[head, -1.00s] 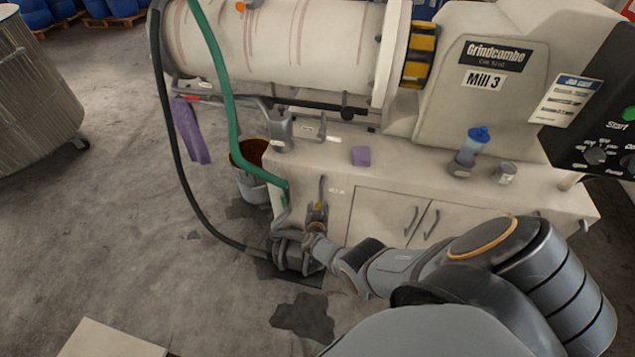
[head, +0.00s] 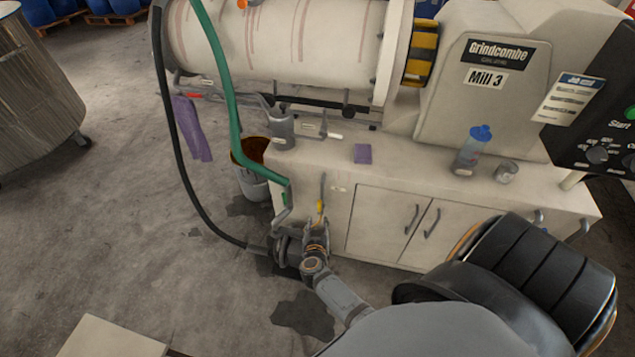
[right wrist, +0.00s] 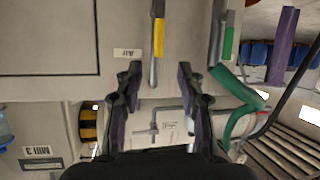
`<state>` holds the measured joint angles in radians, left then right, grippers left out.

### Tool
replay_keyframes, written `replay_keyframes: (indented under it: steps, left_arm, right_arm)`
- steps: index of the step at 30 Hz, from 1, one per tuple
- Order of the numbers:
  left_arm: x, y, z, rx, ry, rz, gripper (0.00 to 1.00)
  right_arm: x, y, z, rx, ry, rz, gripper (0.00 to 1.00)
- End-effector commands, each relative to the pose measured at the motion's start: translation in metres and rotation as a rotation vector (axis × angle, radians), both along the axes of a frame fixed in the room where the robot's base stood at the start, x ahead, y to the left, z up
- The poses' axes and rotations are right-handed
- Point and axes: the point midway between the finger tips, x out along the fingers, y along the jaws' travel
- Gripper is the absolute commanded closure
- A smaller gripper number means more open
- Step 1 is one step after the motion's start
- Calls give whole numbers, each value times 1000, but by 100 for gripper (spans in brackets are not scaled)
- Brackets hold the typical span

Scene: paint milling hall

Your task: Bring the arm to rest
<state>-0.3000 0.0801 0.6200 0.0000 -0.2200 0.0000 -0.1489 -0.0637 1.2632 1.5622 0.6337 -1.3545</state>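My right gripper (head: 316,224) is in front of the low left end of the mill's cabinet (head: 375,190). In the right wrist view the right gripper (right wrist: 158,75) has its two dark fingers spread apart with nothing held between them. A lever with a yellow grip (head: 320,206) is on the cabinet front just above the fingertips in the head view. In the right wrist view the yellow grip (right wrist: 158,38) lies beyond the fingertips, apart from them. A green-gripped lever (right wrist: 228,45) is beside it. My left gripper is not in view.
A green hose (head: 228,90) and a dark hose (head: 180,170) hang left of the arm. A bucket (head: 255,185) stands by the cabinet. A bottle (head: 472,150), a small jar (head: 506,172) and a purple sponge (head: 363,153) are on top. Open floor lies left.

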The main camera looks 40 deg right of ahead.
Motion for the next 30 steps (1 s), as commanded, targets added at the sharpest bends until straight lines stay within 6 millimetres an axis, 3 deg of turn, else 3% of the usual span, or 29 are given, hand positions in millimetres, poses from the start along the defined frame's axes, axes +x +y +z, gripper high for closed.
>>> replay_keyframes:
  steps: [14,17,19,23,27,30]
  left_arm:
    - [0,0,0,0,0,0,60]
    - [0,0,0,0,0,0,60]
    - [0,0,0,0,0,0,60]
    - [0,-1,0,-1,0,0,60]
    - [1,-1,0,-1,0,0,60]
    - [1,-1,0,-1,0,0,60]
  right_arm:
    - [0,0,-1,0,0,4,62]
    - [-6,6,-16,-9,7,66,62]
    - [-19,18,-42,-9,35,172,62]
    - [-80,52,-126,72,213,428,62]
    - [-177,67,-202,186,491,572,62]
    - [-252,64,-239,247,697,605,62]
